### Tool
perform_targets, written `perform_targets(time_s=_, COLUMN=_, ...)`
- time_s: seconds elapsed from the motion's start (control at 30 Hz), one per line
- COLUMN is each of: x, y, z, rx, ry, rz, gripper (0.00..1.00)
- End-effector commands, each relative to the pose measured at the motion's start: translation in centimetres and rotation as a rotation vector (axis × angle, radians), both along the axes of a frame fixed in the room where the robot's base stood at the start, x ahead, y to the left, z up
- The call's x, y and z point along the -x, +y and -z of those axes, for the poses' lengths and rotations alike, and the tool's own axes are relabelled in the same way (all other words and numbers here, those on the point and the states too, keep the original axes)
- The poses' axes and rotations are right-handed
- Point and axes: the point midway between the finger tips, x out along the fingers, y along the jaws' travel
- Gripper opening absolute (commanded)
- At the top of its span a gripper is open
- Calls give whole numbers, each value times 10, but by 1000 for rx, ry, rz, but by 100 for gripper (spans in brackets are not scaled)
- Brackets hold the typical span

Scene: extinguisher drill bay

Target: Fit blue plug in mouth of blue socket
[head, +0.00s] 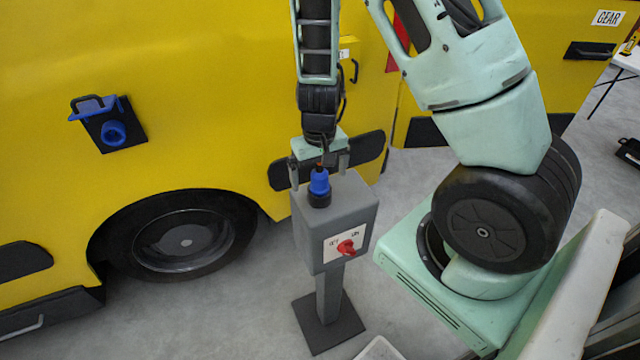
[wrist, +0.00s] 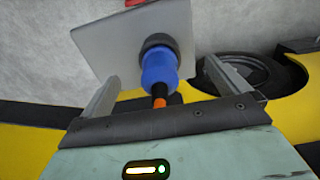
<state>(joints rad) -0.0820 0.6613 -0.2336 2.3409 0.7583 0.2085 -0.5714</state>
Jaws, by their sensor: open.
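The blue plug (head: 319,183) stands upright in a dark holder on top of a grey post box. In the wrist view the plug (wrist: 159,68) shows a black collar and an orange-and-black cable end towards me. My gripper (head: 319,176) is open above the box, with one finger on each side of the plug. In the wrist view its fingers (wrist: 162,85) stand apart, with clear gaps to the plug. The blue socket (head: 114,133) is on a black plate on the yellow vehicle's side at the left. Its lid is raised and its round mouth faces outward.
The grey box (head: 336,225) has a red rotary switch (head: 346,247) on its front and stands on a post with a square foot. The yellow vehicle (head: 215,120) with a black wheel (head: 185,241) fills the left and back. Grey floor is clear around the post.

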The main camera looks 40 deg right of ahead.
Motion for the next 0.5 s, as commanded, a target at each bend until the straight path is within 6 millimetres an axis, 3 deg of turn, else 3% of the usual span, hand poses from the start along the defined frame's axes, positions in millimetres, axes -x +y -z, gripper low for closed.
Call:
perform_targets(time_s=0.03, x=0, y=0, z=0, rx=0, ry=0, rz=0, gripper=94)
perform_targets(time_s=0.33, x=0, y=0, z=0, rx=0, ry=0, rz=0, gripper=11)
perform_targets(time_s=0.5, x=0, y=0, z=-1, rx=0, ry=0, rz=0, gripper=10)
